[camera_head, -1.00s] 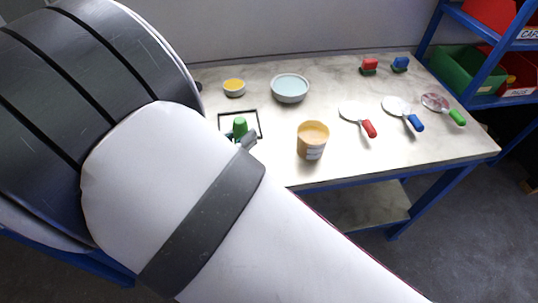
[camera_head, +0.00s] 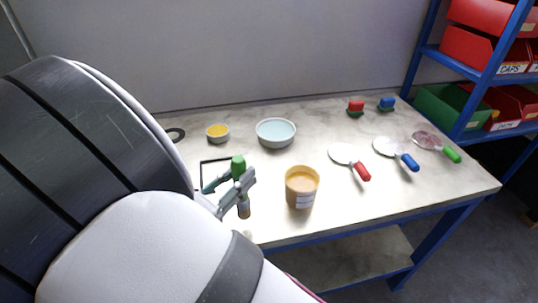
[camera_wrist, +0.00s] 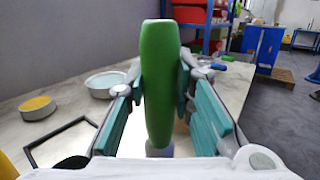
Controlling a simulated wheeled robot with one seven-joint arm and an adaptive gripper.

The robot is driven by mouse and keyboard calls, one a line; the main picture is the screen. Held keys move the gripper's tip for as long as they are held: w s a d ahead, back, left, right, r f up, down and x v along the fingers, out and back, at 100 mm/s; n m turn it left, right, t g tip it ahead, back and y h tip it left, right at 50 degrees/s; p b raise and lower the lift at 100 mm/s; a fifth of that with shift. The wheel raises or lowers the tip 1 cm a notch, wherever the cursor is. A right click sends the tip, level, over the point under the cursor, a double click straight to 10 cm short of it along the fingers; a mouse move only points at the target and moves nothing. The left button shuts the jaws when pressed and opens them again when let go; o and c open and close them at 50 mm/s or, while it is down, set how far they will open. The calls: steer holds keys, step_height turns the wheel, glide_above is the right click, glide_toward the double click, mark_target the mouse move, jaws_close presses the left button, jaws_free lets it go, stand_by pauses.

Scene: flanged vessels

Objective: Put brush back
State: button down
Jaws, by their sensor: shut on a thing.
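The brush has a green handle (camera_head: 238,166) that points up, with a grey and brown lower end (camera_head: 244,209). My gripper (camera_head: 235,186) is shut on the handle and holds the brush roughly upright near the table's front edge, left of the tan tub. In the wrist view, the green handle (camera_wrist: 158,85) stands between the teal finger pads of my gripper (camera_wrist: 160,95), and its lower end is mostly hidden. A black square frame (camera_head: 202,174) lies flat on the table (camera_head: 330,215) behind my gripper, partly hidden by it.
A tan tub (camera_head: 301,188) stands right of the brush. A yellow-filled bowl (camera_head: 217,134) and a pale blue bowl (camera_head: 276,133) stand behind. Red (camera_head: 362,172), blue (camera_head: 410,162) and green (camera_head: 451,155) handled discs lie right. A blue bin rack (camera_head: 470,80) stands at far right.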

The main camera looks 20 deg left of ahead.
steer(key=shift+w+d, duration=0.15)
steer(key=shift+w, duration=0.35)
steer(key=f+b, duration=0.1)
steer(key=w+f+b, duration=0.1)
steer(key=f+b, duration=0.1)
steer(key=shift+w+d+f+b, duration=0.2)
steer(key=shift+w+f+b, duration=0.15)
steer(key=shift+w+b, duration=0.05)
steer(key=shift+f, duration=0.2)
steer(key=c, duration=1.4)
jaws_free()
steer(key=shift+r, duration=0.2)
